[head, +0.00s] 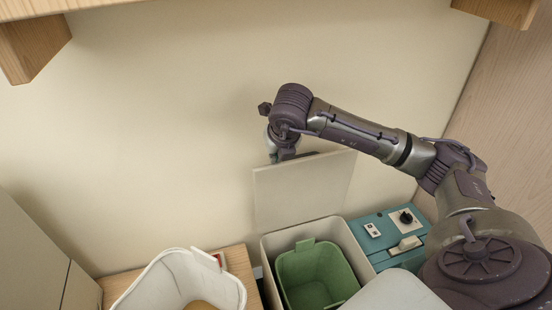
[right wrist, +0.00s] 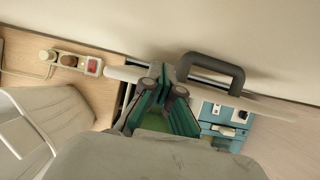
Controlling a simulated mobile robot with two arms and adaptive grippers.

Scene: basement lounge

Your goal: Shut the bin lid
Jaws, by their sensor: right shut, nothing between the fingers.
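The bin (head: 268,262) is a pale box with a green bucket (head: 308,268) inside, at the lower middle of the head view. Its flat pale lid (head: 300,190) stands up, roughly upright, at the back of the bin, near the wall. My right gripper (head: 281,153) is at the top edge of the lid, on its left part; its fingertips are partly hidden there. In the right wrist view the gripper (right wrist: 168,80) is shut and empty, close to the lid's thin edge (right wrist: 262,104). A dark grey handle (right wrist: 215,65) shows on the wall side of the lid.
A teal unit (head: 385,236) with a knob and a switch stands right of the bin. A wooden cabinet (head: 243,275) with a white basket (head: 165,275) is at the left. A power strip (right wrist: 72,60) lies on the wood. The cream wall is close behind the lid.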

